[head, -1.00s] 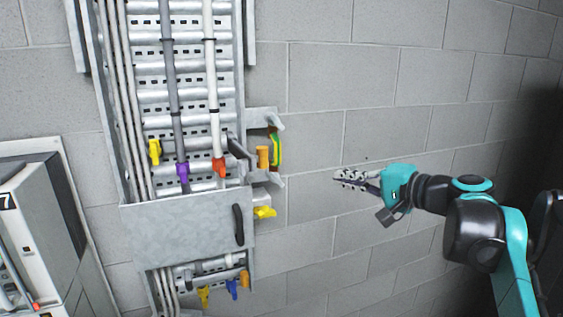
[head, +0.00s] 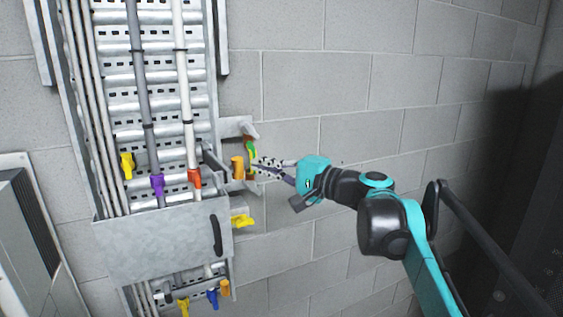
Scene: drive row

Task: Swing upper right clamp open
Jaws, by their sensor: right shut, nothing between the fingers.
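On the right side of the cable tray, a grey bracket (head: 236,128) carries a clamp with an orange handle (head: 237,168). A green and yellow piece (head: 251,149) sits on the bracket beside it. A dark lever (head: 213,161) stands left of the orange handle. My right gripper (head: 257,167) points left, with its slim fingertips close to the right of the orange handle and just below the green and yellow piece. Its fingers are shut and empty. I cannot tell whether the tips touch the clamp. My left gripper is not in view.
A metal cover box (head: 150,250) with a black handle (head: 217,236) sits below, with a yellow clamp (head: 243,221) at its right. Yellow, purple and red clamps (head: 194,178) sit on the tray cables. A grey cabinet (head: 30,250) stands lower left. The block wall on the right is bare.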

